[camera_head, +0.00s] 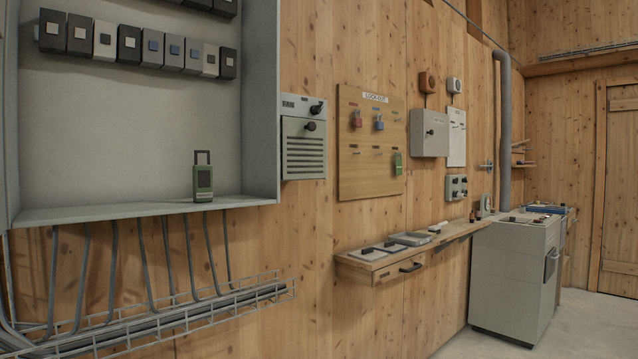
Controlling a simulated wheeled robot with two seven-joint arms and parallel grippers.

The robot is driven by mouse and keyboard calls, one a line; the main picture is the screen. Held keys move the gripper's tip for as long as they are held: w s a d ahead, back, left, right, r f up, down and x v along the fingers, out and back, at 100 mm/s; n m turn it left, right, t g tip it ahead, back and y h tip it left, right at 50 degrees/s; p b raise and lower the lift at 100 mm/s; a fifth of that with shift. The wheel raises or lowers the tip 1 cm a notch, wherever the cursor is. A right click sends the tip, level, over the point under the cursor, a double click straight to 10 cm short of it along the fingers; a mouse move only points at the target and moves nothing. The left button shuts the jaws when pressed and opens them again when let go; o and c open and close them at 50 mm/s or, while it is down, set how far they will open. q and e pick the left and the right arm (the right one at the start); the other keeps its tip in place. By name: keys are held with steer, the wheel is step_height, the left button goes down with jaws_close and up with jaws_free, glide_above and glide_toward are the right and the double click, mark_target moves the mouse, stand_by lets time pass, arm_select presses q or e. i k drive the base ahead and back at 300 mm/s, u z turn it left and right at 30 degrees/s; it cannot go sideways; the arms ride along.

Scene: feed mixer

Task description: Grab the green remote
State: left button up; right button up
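Neither of my grippers shows in this view, so nothing is seen touching the remote.
A row of switch modules (130,45) runs along the cabinet's upper part. Cables and a wire tray (150,322) are below it. A lockout board (371,145), a wooden shelf (415,247) and a grey floor cabinet (512,277) are to the right.

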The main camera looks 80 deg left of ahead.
mark_target(202, 174)
steer(key=u, duration=2.95)
steer(key=i, duration=1.2)
